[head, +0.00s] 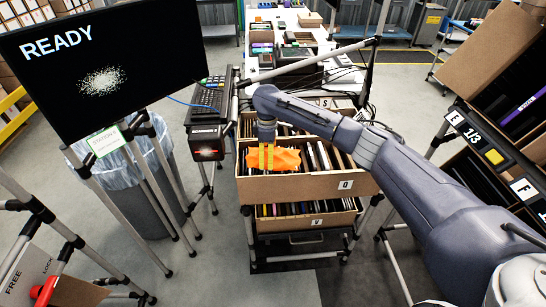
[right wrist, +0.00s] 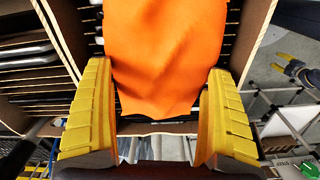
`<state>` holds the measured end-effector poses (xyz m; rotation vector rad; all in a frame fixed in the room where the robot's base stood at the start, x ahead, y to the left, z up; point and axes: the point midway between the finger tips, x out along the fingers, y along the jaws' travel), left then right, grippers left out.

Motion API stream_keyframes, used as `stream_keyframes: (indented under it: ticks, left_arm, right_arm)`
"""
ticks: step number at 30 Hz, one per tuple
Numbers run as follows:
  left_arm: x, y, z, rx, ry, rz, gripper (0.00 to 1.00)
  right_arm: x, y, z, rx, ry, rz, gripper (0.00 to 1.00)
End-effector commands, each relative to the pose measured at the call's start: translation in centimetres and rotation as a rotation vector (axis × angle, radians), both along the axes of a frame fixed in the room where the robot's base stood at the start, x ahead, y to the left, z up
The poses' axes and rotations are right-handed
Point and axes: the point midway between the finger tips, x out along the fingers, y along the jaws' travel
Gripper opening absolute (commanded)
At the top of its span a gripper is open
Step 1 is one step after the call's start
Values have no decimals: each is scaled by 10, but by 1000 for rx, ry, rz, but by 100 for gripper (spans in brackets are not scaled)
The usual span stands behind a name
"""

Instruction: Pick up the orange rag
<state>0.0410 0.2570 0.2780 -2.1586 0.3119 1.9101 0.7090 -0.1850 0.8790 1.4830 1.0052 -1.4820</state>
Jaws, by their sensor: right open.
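The orange rag (head: 286,159) lies draped over the upright items in the upper carton Q (head: 310,187), near its front left. In the right wrist view the rag (right wrist: 165,55) fills the upper middle, between and beyond my fingers. My right gripper (head: 266,160) is over the rag and points down at it. Its yellow fingers (right wrist: 160,115) are spread wide in the right wrist view, one on each side of the rag's near end. I cannot tell whether they touch the cloth.
A lower carton W (head: 308,222) sits under carton Q on the stand. A black monitor (head: 110,65) and a bin with a clear liner (head: 130,185) stand at the left. Tilted cartons (head: 500,105) stand at the right. Open floor (head: 225,245) lies left of the stand.

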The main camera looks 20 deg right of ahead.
Motion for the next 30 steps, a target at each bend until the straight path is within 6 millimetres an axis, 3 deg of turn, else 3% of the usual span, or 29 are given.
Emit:
stream_keyframes:
  ticks: [6, 19, 30]
  left_arm:
    - [0, 0, 0, 0, 0, 0, 44]
    - [0, 0, 0, 0, -1, 0, 44]
    - [1, 0, 0, 0, -1, -1, 44]
  right_arm:
    - [0, 0, 0, 0, 0, 0, 88]
    - [0, 0, 0, 0, 0, 0, 38]
    - [1, 0, 4, -1, -2, -1, 36]
